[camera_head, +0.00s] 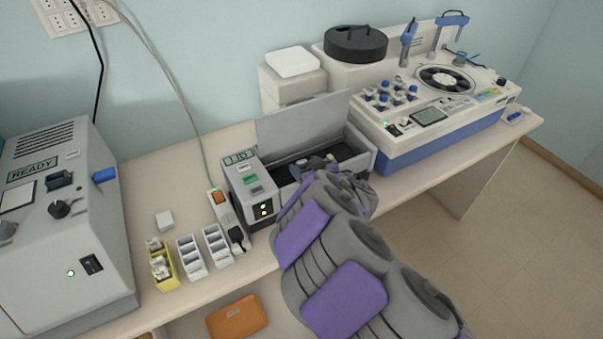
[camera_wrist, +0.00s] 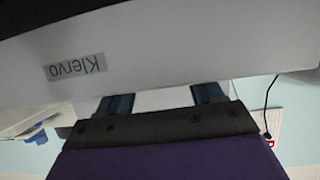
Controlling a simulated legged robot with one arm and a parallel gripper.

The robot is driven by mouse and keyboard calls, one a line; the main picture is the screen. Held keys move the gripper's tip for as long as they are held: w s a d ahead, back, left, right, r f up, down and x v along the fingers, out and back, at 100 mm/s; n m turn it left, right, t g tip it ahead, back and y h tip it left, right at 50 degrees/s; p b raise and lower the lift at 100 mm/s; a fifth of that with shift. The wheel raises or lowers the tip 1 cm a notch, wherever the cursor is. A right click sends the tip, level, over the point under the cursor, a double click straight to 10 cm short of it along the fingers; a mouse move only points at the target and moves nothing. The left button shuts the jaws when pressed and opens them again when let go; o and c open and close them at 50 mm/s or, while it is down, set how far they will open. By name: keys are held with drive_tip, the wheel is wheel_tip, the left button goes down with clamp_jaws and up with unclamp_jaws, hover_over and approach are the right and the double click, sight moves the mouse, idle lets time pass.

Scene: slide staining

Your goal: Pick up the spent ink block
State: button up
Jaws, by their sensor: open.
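The grey slide printer (camera_head: 250,190) stands mid-table with its lid (camera_head: 300,125) raised and its dark inside partly showing. My gripper (camera_wrist: 163,98) is open, its two dark blue fingers apart with nothing clearly held between them. In the head view the end of my arm reaches over the printer's front edge into its open top and hides part of the inside. Small dark and pale shapes show there, but I cannot tell whether one is the spent ink block. In the wrist view a pale grey panel with an upside-down "Klervo" label (camera_wrist: 76,67) fills the upper part.
A large grey machine (camera_head: 70,220) stands left, a white-and-blue machine (camera_head: 430,140) right. An orange case (camera_head: 237,317) lies lower down.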

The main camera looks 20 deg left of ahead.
drive_tip(key=shift+w+a+f, duration=0.2)
drive_tip(key=shift+w+a, duration=0.25)
drive_tip(key=shift+w, duration=0.1)
drive_tip(key=shift+d, duration=0.1)
drive_tip(key=c, duration=1.1)
drive_tip(key=shift+c, duration=0.2)
